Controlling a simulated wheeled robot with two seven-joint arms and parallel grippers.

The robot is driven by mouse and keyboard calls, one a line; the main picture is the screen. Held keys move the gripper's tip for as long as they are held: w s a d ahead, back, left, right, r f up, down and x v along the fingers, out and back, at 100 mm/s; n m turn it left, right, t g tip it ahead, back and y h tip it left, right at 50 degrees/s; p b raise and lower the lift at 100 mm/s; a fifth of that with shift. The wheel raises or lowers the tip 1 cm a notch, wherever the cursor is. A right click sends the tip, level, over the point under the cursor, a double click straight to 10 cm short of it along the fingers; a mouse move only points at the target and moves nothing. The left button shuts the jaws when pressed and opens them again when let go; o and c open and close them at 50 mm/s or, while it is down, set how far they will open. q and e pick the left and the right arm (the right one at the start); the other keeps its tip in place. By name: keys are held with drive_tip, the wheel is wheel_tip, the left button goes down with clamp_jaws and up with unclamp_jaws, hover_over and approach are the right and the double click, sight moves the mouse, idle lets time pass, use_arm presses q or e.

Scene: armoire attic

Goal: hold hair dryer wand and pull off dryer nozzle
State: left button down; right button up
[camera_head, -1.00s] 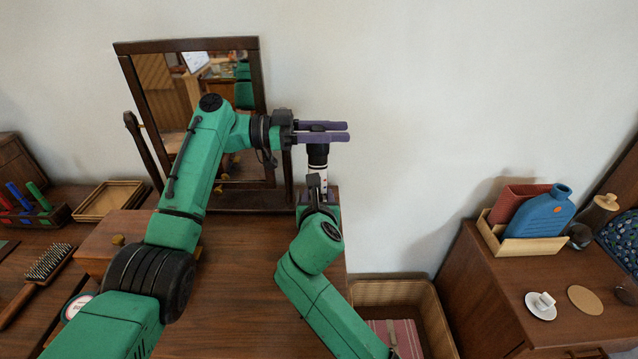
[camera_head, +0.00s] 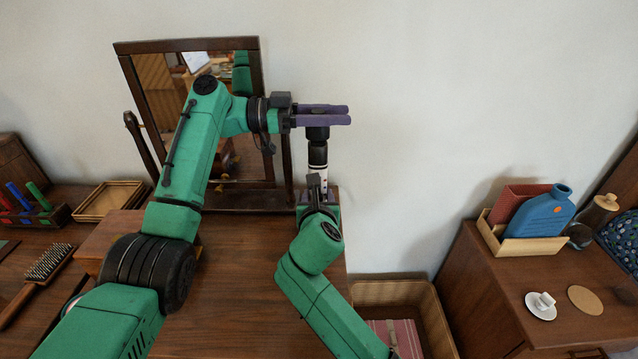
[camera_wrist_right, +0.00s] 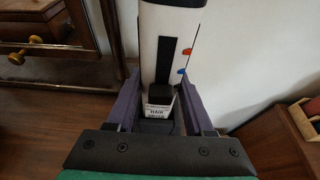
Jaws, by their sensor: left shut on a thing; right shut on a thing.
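The hair dryer wand (camera_head: 318,157) stands upright above the dresser, white with dark parts. In the right wrist view the wand (camera_wrist_right: 149,45) shows a black strip, red and blue switches and a "hair dryer" label. My right gripper (camera_wrist_right: 158,103) is shut on its lower part; in the head view its arm mostly hides that grip. My left gripper (camera_head: 330,115), with purple fingers, is shut on the dark nozzle (camera_head: 317,133) at the wand's top. The fingers hide much of the nozzle, and I cannot tell whether it is apart from the wand.
A framed mirror (camera_head: 155,105) stands behind my left arm. A hairbrush (camera_head: 40,272) and wooden tray (camera_head: 108,200) are at left. A wicker basket (camera_head: 432,310) is below right of the dresser. A blue bottle (camera_head: 541,215) stands on the right cabinet. Space right of the wand is clear.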

drive_tip(key=o, duration=1.4)
drive_tip(key=shift+f, duration=0.1)
drive_tip(key=shift+c, duration=0.2)
drive_tip(key=shift+s, duration=0.1)
